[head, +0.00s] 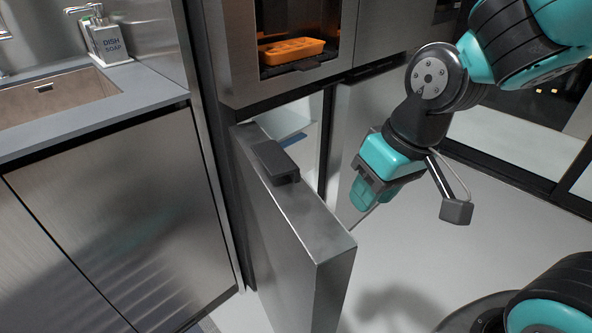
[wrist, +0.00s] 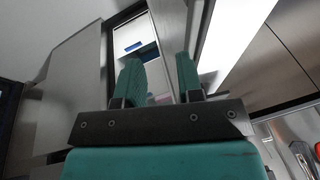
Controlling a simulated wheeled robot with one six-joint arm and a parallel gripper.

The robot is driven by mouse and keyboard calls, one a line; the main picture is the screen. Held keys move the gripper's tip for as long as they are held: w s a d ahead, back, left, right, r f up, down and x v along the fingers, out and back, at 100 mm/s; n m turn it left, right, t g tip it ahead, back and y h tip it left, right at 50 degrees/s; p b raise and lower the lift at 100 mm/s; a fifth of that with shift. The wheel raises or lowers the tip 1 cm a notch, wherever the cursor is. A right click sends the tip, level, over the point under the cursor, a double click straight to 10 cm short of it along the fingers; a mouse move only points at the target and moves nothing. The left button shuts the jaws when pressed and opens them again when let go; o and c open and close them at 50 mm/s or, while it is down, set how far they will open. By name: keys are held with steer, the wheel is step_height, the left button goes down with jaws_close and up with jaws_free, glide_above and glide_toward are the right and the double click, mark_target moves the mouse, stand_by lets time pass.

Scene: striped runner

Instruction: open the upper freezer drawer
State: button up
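The lower left steel door (head: 295,235) of the fridge-freezer stands swung open toward me, with a dark block (head: 275,160) on its top edge. Behind it a narrow white interior (head: 300,115) shows, with a blue strip (head: 293,140) low in it. This may be the upper freezer drawer's front, but most of it is hidden by the door. My gripper (head: 365,194) is right of the open door, outside the compartment. In the wrist view its two teal fingers (wrist: 159,70) are apart with nothing between them. The blue strip (wrist: 138,45) shows beyond them, not touched.
An orange ice tray (head: 290,50) sits in the dispenser niche above the opening. A second steel door (head: 347,130) is right of the opening. A counter (head: 60,130) with sink and soap bottle (head: 107,42) is at left.

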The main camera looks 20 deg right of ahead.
steer(key=w+d+f+m+b, duration=0.1)
steer(key=w+d+f+b, duration=0.1)
steer(key=f+b, duration=0.35)
steer(key=w+d+f+m+b, duration=0.1)
steer(key=w+f+b, duration=0.15)
steer(key=f, duration=0.65)
steer(key=m+t+y+p, duration=0.1)
steer(key=m+t+y, duration=0.5)
steer(key=m+t, duration=0.8)
glide_toward(295, 142)
steer(key=x, duration=0.9)
steer(key=shift+w+a+p, duration=0.1)
steer(key=shift+w+p, duration=0.1)
steer(key=shift+p, duration=0.2)
jaws_close()
